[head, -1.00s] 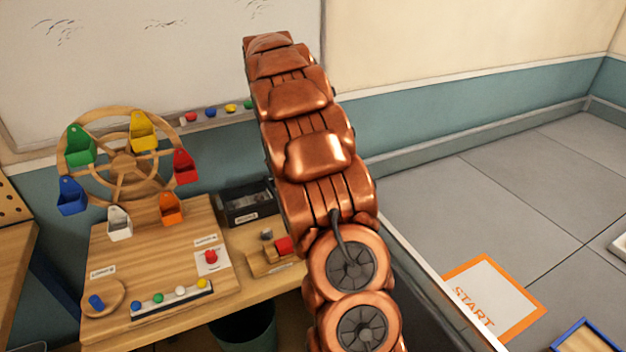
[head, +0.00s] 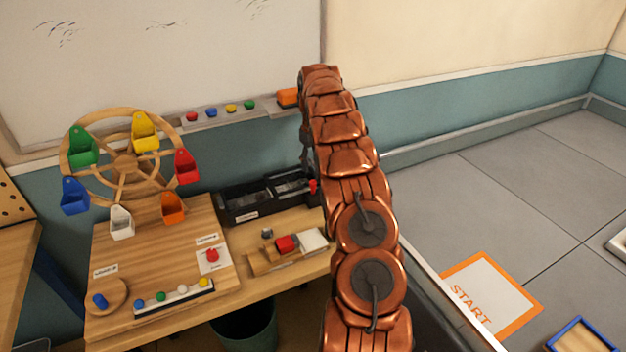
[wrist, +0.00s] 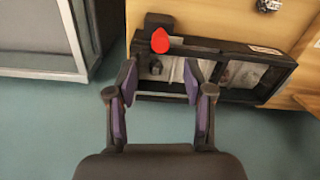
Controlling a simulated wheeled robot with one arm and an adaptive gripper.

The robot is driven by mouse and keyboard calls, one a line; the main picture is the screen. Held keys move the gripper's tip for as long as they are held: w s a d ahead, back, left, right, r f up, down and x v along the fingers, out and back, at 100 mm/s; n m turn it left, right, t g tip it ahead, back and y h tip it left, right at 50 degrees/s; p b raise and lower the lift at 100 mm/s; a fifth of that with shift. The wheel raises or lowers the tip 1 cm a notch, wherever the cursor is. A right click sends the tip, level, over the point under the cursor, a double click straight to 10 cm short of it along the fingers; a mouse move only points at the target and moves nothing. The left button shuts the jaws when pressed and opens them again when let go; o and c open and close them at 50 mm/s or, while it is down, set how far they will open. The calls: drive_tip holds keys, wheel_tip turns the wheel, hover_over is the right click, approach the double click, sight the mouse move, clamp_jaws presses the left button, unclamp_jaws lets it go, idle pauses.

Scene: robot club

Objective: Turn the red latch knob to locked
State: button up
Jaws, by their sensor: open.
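A red knob (head: 313,186) shows at the right end of a long black tray (head: 240,216), partly behind my arm. In the wrist view a red rounded knob (wrist: 160,40) stands on a dark block at the tray's left corner. My gripper (wrist: 160,78) is open and empty there, fingertips apart at the tray's near edge, with the knob beyond the gap between them. I see no contact with the knob. The head view hides my gripper. A second red knob (head: 212,256) sits on a white plate on the wooden board; which one is the latch knob I cannot tell.
A wooden wheel (head: 124,162) with several coloured buckets stands on the board (head: 150,247). A wooden block set with a red piece (head: 286,244) lies before the tray. A ledge (head: 228,117) holds coloured pieces. Open floor lies to the right.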

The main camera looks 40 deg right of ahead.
sight(313, 182)
wheel_tip(313, 182, down, 7)
drive_tip(key=shift+a+f+p, duration=0.1)
drive_tip(key=shift+f+p, duration=0.05)
drive_tip(key=shift+p, duration=1)
clamp_jaws()
